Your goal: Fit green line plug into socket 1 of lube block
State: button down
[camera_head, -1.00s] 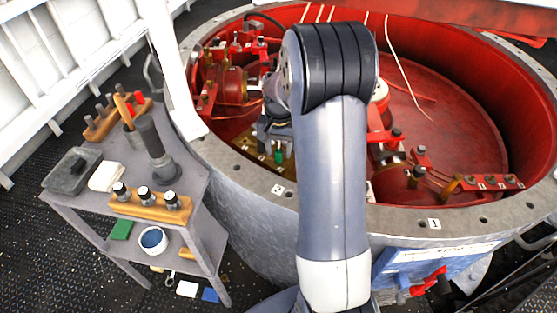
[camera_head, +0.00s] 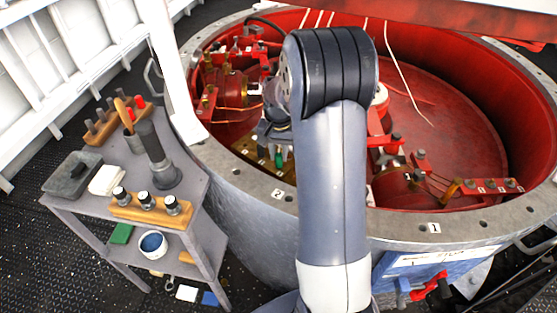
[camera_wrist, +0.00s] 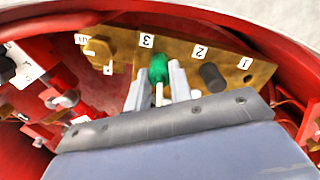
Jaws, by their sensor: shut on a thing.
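The lube block (camera_wrist: 120,48) is a brass-coloured plate against the red wall, with white labels 3, 2 and 1 from left to right in the wrist view; a further label sits at its left end. My gripper (camera_wrist: 158,82) is shut on the green line plug (camera_wrist: 158,68), close to label 3. The green plug also shows in the camera_head view (camera_head: 279,160). A dark round fitting (camera_wrist: 211,77) stands near label 2. I cannot tell whether the plug touches the block.
The round housing's grey rim (camera_head: 240,185) surrounds the red interior. Red brackets and fittings (camera_wrist: 62,100) stand left of the block in the wrist view. A grey cart (camera_head: 95,205) with tools stands at the left. The red floor (camera_head: 460,130) is mostly clear.

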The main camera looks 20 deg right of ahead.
jog(key=shift+r+p, duration=1.65)
jog(key=shift+r, duration=0.6)
